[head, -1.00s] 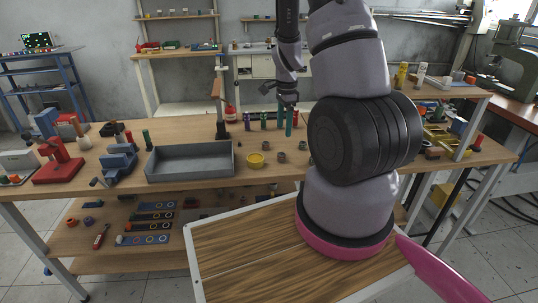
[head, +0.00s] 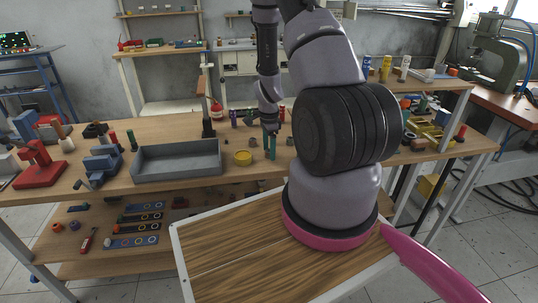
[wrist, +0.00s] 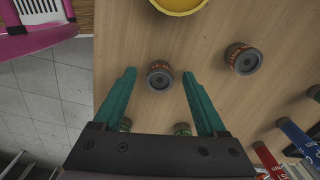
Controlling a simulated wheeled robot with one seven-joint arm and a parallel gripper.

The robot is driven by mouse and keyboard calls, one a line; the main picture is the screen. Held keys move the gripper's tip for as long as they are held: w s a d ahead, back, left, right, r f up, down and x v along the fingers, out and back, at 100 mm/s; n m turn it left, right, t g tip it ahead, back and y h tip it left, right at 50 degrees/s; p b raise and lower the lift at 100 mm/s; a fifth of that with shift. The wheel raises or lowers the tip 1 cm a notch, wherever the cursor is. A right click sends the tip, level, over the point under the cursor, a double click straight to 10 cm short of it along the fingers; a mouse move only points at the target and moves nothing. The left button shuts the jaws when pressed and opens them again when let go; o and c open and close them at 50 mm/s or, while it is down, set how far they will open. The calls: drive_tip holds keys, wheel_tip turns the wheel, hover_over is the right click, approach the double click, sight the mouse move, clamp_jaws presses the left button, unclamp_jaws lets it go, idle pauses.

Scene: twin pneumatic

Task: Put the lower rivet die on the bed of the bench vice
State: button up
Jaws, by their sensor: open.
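Small dark round dies with orange lettering stand on the wooden bench. In the wrist view one die (wrist: 160,75) stands between and just ahead of my gripper's fingertips, and a similar die (wrist: 241,58) stands apart to the right. I cannot read the lettering, so I cannot tell which is the lower rivet die. My gripper (head: 270,148) points down over the bench with teal fingers; in the wrist view (wrist: 158,78) they are apart and empty. The blue-grey bench vice (head: 102,164) stands at the left of the bench, left of the grey tray.
A red press (head: 40,168) stands left of the vice. Upright coloured tools (wrist: 296,135) stand close by. A post (head: 207,110) rises behind the tray.

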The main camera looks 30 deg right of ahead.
clamp_jaws()
drive_tip(key=shift+r, duration=0.1)
